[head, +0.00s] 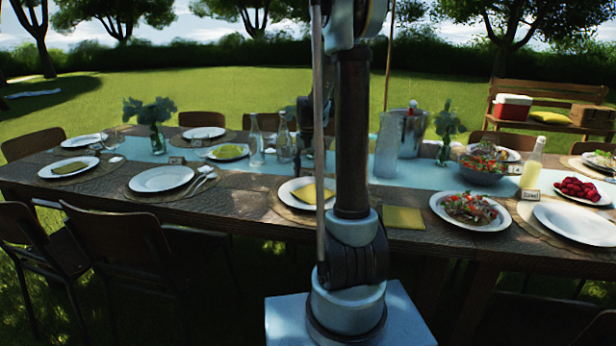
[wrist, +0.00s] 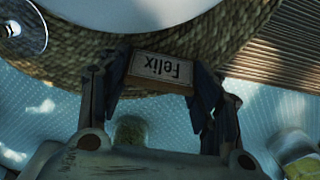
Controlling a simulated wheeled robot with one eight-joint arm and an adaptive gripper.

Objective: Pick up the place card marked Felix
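The place card marked Felix (wrist: 160,69) shows in the wrist view, its lettering upside down, in front of a woven placemat (wrist: 235,30). My gripper (wrist: 161,78) has one dark finger against each short end of the card, with no clear gap at either side, so it looks shut on it. I cannot tell from this view whether the card touches the mat or is just above it. In the head view my arm's column covers the middle of the table, and I cannot make out the Felix card there.
A white plate (wrist: 120,10) lies on the placemat. A glass (wrist: 22,28) is at upper left. A blue runner (wrist: 45,115) lies below. In the head view, the long table (head: 240,205) carries a steel bucket (head: 412,132), bottles, vases, a salad bowl (head: 485,173) and another card (head: 531,195).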

